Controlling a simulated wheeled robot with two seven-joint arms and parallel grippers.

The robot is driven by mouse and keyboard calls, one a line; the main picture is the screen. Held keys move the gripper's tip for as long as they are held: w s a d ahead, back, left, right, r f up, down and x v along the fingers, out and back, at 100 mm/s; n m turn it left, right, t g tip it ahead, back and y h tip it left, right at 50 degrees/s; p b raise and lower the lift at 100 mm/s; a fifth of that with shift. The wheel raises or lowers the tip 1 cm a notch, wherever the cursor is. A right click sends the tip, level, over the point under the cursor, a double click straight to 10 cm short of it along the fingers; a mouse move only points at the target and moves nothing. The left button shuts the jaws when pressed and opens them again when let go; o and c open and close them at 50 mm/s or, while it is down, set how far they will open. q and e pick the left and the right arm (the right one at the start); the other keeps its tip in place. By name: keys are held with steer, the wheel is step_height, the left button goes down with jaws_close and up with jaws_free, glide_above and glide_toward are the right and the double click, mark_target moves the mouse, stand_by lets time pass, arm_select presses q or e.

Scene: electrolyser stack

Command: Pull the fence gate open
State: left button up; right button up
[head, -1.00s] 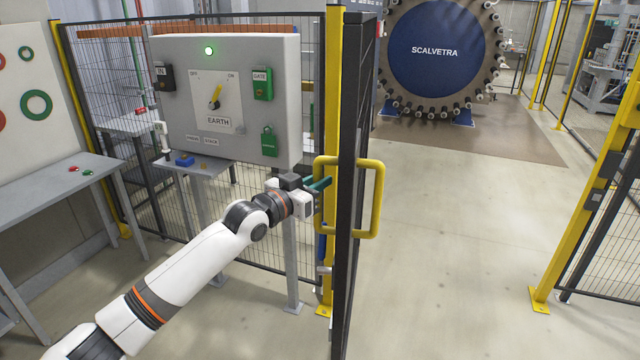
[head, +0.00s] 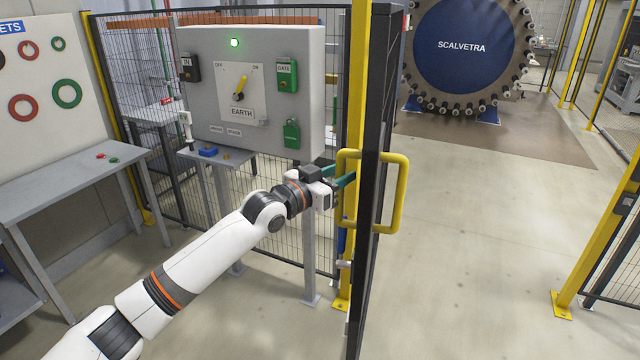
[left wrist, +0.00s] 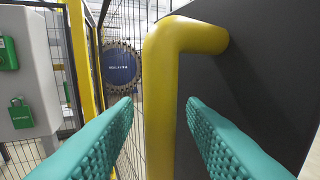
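The fence gate (head: 370,215) is a dark framed panel seen nearly edge-on in the head view, swung out of the fence line with the passage to its right clear. A yellow handle (head: 398,195) shows on its right face, and a matching yellow bar shows on its left side. My left gripper (head: 350,178) is at that left-side bar. In the left wrist view its two teal fingers (left wrist: 160,105) are apart, with the upright yellow bar (left wrist: 160,90) between them and gaps on both sides. The fingertips' depth along the bar is hard to tell. My right gripper is out of view.
A grey control box (head: 262,95) on posts stands left of the gate, close above my left forearm. A yellow fence post (head: 356,90) is just behind the gate. Another yellow post (head: 590,250) stands at right. The floor between is free.

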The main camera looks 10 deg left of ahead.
arm_select(q)
steer(key=b+v, duration=0.3)
steer(key=v, duration=0.8)
